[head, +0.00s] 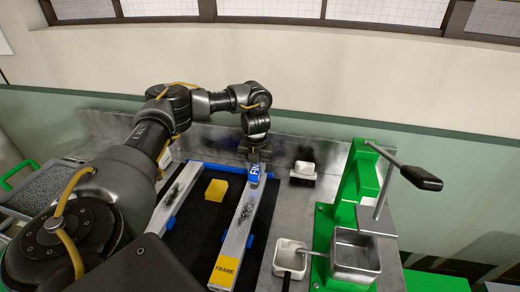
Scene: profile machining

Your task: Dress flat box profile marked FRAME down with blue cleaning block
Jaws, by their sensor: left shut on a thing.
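The flat box profile (237,236) is a long pale metal bar lying lengthwise on a black mat. Its near end carries a yellow label reading FRAME, and a dark scuffed patch lies midway along it. My left gripper (256,160) points down over the far end of this profile. It is shut on the blue cleaning block (255,174), which has white lettering. The block is at the profile's far end; I cannot tell whether it touches the surface. My right gripper is not in view.
A second profile (178,193) with a dark patch lies to the left, partly behind my arm. A yellow block (216,190) sits between the profiles. A green lever press (355,190), metal bin (355,255) and white cups (290,256) stand on the right.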

